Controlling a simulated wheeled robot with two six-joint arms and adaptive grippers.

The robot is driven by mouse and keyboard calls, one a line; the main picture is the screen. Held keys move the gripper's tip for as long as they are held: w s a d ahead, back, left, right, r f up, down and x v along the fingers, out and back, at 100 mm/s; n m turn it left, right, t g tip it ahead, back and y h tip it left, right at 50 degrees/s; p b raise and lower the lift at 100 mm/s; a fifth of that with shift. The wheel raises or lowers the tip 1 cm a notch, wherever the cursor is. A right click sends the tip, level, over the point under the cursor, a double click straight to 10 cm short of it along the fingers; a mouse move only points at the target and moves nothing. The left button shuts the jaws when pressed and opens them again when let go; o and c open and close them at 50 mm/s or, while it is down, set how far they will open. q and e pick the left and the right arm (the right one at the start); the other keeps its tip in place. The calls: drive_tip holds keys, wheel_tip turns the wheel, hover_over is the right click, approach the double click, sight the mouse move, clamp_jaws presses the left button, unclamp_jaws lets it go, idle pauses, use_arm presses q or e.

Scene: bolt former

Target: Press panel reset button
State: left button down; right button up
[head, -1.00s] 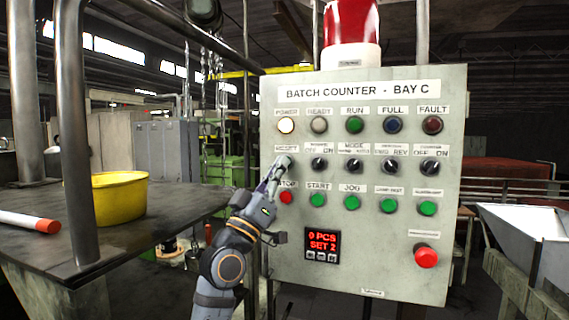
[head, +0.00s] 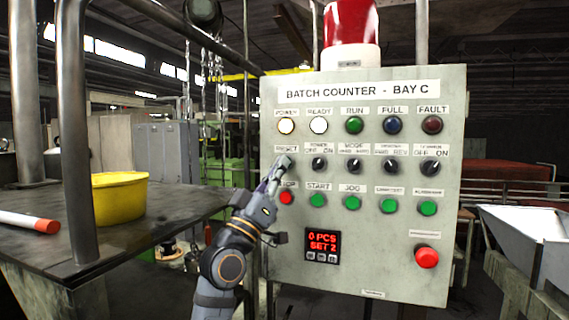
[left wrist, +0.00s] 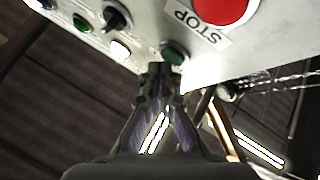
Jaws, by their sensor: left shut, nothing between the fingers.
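The grey batch counter panel (head: 385,270) faces me. My left gripper (head: 284,163) is shut and empty, its tip at the panel just below the RESET label (head: 286,149). The tip hides the reset button in the head view. In the left wrist view a green button (left wrist: 175,51), next to the STOP label on the panel's reset side, sits right at the fingertips (left wrist: 160,70). I cannot tell whether they touch it. The red STOP button (head: 287,198) is just below the gripper. My right gripper is not in view.
Selector switches (head: 319,164) stand right of the gripper. The READY lamp (head: 319,125) and POWER lamp (head: 286,126) glow white above. A dark table (head: 150,205) with a yellow bucket (head: 120,198) is at left.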

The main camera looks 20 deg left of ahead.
use_arm(q)
drive_tip(key=s+p, duration=0.2)
drive_tip(key=s, duration=0.4)
drive_tip(key=shift+a, duration=0.15)
drive_tip(key=shift+f, duration=0.1)
